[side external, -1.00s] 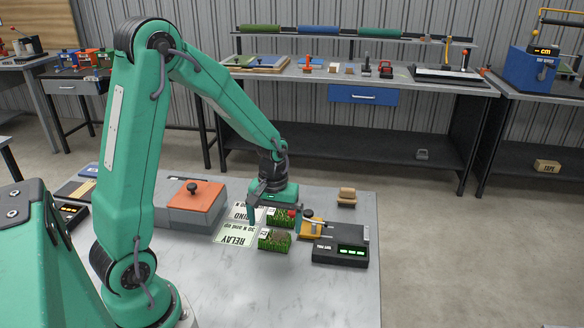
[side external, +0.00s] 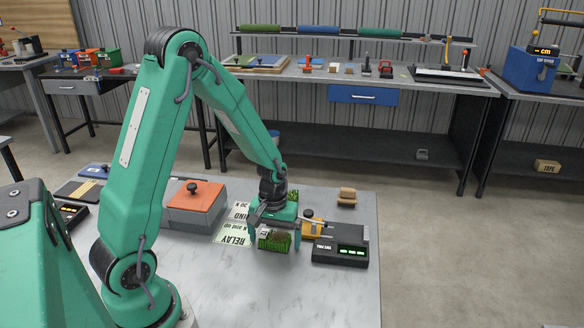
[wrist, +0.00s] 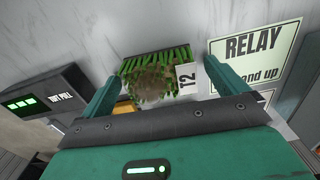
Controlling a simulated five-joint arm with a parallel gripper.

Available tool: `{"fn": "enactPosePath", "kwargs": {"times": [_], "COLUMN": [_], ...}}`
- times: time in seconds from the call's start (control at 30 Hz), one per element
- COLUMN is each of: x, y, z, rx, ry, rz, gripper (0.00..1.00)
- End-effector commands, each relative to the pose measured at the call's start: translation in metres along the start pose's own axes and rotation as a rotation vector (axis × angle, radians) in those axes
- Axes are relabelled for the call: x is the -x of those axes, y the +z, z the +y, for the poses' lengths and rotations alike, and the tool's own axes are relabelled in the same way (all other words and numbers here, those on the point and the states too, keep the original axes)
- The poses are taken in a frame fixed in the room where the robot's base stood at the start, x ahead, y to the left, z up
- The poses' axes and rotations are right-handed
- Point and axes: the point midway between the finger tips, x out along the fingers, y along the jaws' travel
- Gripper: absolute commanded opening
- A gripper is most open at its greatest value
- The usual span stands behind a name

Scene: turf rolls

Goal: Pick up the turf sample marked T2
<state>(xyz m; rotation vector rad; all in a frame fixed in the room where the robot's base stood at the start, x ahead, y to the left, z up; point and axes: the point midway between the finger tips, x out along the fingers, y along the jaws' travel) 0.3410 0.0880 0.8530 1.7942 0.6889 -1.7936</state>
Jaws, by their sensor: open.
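The turf sample with a white tag (wrist: 155,74), which seems to read T2, is a small block of green grass with a brown patch. In the wrist view it lies between and just beyond my two fingers. My gripper (wrist: 160,70) is open, one finger on each side, with gaps showing. In the side view my gripper (side external: 276,242) points down over the same turf sample (side external: 273,245), its fingers left and right of it. I cannot tell exact finger height. The second turf sample is mostly or wholly hidden behind my gripper in the side view.
A black tester with a green display (side external: 340,252) and a yellow part (side external: 314,229) stand close on the right. A RELAY card (side external: 234,235) lies to the left. A grey box with an orange lid (side external: 196,198) is farther left. The front table is clear.

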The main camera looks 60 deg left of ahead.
Motion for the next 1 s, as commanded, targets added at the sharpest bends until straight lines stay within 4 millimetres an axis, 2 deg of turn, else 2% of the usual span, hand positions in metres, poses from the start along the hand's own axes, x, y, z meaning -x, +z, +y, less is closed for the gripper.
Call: {"fn": "enactPosePath", "kwargs": {"times": [0.37,0.4,0.6,0.67,1.0], "x": [0.0003,0.0003,0.0004,0.0004,0.0019], "y": [0.0001,0.0001,0.0,0.0,-0.0002], "z": [0.0,0.0,0.0,0.0,0.0001], "rx": [0.0,0.0,0.0,0.0,0.0], "ry": [0.0,0.0,0.0,0.0,0.0], "rz": [0.0,0.0,0.0,0.0,0.0], "gripper": [0.98,0.96,0.57,0.47,0.47]}}
